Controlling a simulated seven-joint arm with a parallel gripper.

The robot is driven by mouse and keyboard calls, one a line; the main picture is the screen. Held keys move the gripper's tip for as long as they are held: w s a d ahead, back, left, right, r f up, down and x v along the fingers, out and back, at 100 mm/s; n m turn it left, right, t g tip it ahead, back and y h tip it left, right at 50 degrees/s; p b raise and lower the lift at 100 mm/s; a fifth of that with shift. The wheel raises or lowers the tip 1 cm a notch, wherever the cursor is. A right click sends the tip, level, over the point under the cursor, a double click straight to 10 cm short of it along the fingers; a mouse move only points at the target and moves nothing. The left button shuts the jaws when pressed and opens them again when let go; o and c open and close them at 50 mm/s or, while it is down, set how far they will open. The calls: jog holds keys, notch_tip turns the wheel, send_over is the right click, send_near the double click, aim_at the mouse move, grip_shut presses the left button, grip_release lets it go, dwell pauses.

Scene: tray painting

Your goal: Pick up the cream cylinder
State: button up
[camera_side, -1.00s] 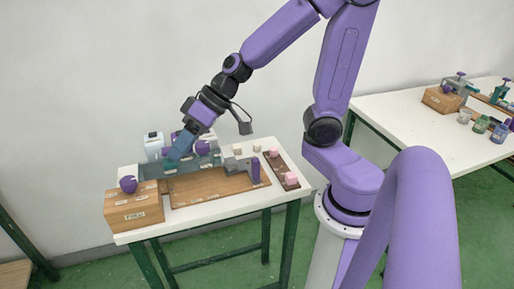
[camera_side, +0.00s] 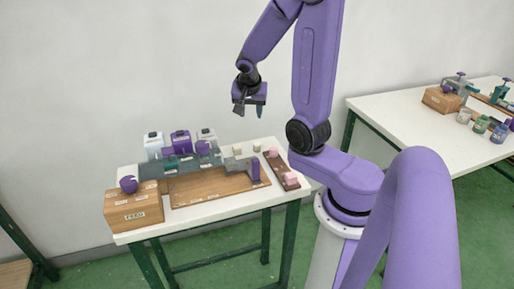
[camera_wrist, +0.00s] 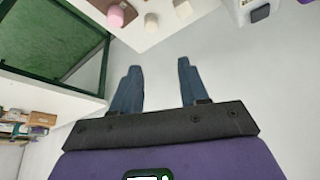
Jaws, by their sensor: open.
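Two small cream pieces stand on the white table behind the wooden board: one (camera_side: 257,147) beside the pink pieces and one (camera_side: 238,150) farther left. They also show near the top of the wrist view, one (camera_wrist: 151,21) near the middle and one (camera_wrist: 183,9) to its right. They are too small for me to tell for sure which is the cylinder. My gripper (camera_side: 250,112) hangs above the back of the table, clear of both pieces. In the wrist view its two blue fingers (camera_wrist: 160,65) are apart with nothing between them.
A pink piece (camera_side: 273,152) stands at the end of a dark strip (camera_side: 282,167), with another pink piece (camera_side: 291,178) on it. A wooden board (camera_side: 205,189), a wooden box (camera_side: 134,212) and a row of containers (camera_side: 181,142) fill the rest of the table.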

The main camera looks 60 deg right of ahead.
jog(key=s, duration=0.1)
send_near(257, 144)
jog(key=shift+m+g, duration=0.3)
jog(key=shift+w+x, duration=0.15)
jog(key=shift+x, duration=2.15)
jog(key=shift+w+x, duration=0.15)
jog(key=shift+x, duration=2.2)
jog(key=shift+r, duration=0.1)
jog(key=c, duration=0.8)
